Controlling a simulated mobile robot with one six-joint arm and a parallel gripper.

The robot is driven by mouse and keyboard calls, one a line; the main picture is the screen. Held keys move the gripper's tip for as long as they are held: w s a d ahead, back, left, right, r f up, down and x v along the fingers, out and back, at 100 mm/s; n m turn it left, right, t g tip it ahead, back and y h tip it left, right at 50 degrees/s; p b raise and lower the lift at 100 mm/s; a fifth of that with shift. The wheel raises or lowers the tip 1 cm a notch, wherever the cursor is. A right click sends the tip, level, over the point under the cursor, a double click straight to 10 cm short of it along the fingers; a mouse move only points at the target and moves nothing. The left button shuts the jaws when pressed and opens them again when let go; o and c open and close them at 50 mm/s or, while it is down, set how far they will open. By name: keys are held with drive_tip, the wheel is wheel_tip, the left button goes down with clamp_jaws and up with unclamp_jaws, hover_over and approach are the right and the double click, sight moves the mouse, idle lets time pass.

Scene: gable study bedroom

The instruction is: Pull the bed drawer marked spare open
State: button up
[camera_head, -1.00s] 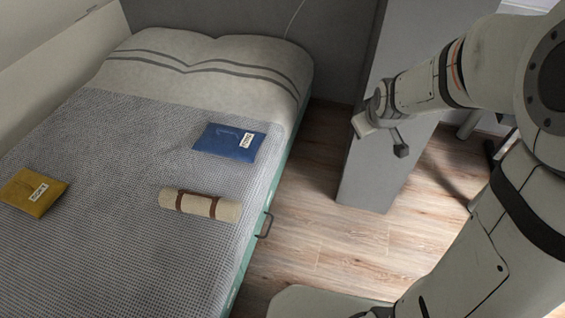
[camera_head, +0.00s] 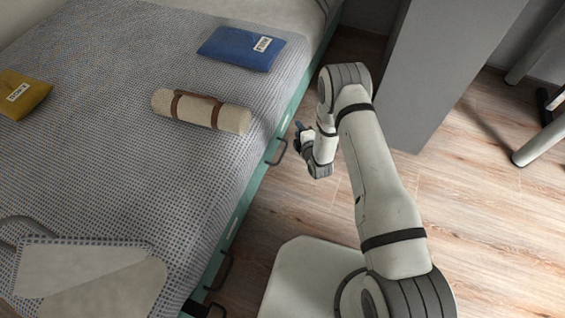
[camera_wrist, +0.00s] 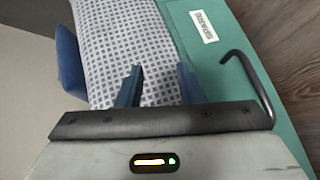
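The green bed drawer front marked SPARE (camera_wrist: 221,62) shows in the wrist view, with its white label (camera_wrist: 204,27) at the upper middle. Its dark hooked handle (camera_wrist: 252,78) stands to the right of my gripper fingers. In the head view the bed's green side carries a dark handle (camera_head: 277,152) just left of my gripper. My gripper (camera_wrist: 160,85) has two blue fingers, apart and with nothing between them. In the head view it is small beside the bed (camera_head: 301,128). The fingers are not around the handle. The lower part of the handle is hidden behind my gripper body.
The bed holds a blue pouch (camera_head: 241,49), a rolled cream mat (camera_head: 201,110), a yellow pouch (camera_head: 21,94) and a pale bag (camera_head: 90,280). Another handle (camera_head: 222,270) is nearer along the bed side. A grey panel (camera_head: 440,70) stands right of my arm. Wooden floor (camera_head: 470,215) is clear.

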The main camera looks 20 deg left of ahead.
sight(283, 153)
drive_tip(key=s+a+f+n+y+b, duration=0.1)
drive_tip(key=s+f+n+b, duration=0.1)
drive_tip(key=s+f, duration=0.35)
drive_tip(key=s+f+n+y+b, duration=0.1)
drive_tip(key=s+f+b, duration=0.15)
drive_tip(key=f, duration=0.65)
drive_tip(key=shift+t, duration=0.3)
drive_tip(key=b+x, duration=0.1)
drive_tip(key=x, duration=0.2)
drive_tip(key=b+x, duration=0.2)
drive_tip(key=x, duration=0.2)
drive_tip(key=shift+w+a+r, duration=0.1)
drive_tip(key=shift+a+r, duration=0.1)
drive_tip(key=shift+a, duration=0.05)
clamp_jaws()
